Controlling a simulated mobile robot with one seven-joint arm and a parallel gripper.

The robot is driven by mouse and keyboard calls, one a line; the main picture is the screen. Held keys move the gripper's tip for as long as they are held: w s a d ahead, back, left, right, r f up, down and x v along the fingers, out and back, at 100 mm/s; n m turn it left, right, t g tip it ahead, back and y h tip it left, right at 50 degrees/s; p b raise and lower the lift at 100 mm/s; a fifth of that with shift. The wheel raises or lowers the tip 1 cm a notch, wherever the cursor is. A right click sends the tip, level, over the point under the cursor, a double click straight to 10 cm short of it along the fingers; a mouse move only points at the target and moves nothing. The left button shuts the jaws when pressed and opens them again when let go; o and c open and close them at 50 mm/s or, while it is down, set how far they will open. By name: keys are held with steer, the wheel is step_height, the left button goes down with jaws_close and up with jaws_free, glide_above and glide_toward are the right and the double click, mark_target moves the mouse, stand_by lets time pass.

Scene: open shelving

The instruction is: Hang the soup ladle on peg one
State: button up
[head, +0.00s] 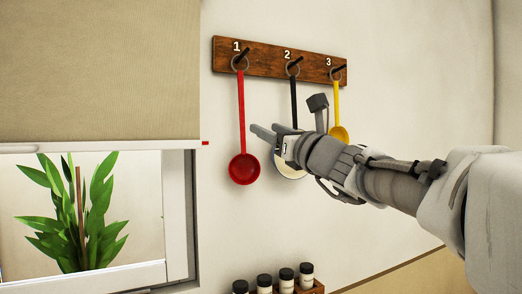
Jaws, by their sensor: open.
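A red ladle (243,168) hangs upright below peg one (243,53) on the wooden rack (262,62). The ring at the top of its handle appears to be around the peg. A black-handled utensil (294,92) hangs at peg two (296,60), its pale round lower end partly hidden behind my gripper. A yellow utensil (337,100) hangs at peg three (340,68), partly hidden by my arm. My gripper (264,130) is open and empty, its fingers pointing left, to the right of the red handle. A small gap shows between them in the picture.
Several spice jars (286,281) with black lids stand in a wooden holder below. At left are a blind (100,65), a window frame (178,215) and a green plant (72,215). The wall below the red ladle is clear.

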steer(key=b+v, duration=0.1)
steer(key=v, duration=1)
steer(key=s+a+f+n+g+h, duration=0.1)
steer(key=s+a+f+n+g, duration=0.15)
steer(key=f+n, duration=0.35)
steer(key=s+a+f+n+g, duration=0.2)
steer(key=s+f+n+g, duration=0.25)
steer(key=f, duration=0.35)
steer(key=s+a+f+n+g+h, duration=0.1)
steer(key=s+a+f+n+g, duration=0.1)
steer(key=f+n, duration=0.45)
steer(key=s+d+f+n+g+h, duration=0.2)
steer(key=s+d+f+n+h, duration=0.1)
steer(key=s+d+f+n, duration=0.1)
steer(key=s+d+f+n+g+h, duration=0.2)
steer(key=s+d+f+n+h, duration=0.2)
steer(key=f+n, duration=0.5)
step_height(320, 180, down, 2)
steer(key=s+d, duration=0.1)
steer(key=s, duration=0.1)
steer(key=shift+s+d+f+h, duration=0.25)
steer(key=shift+s+d+h, duration=0.05)
steer(key=shift+d, duration=0.1)
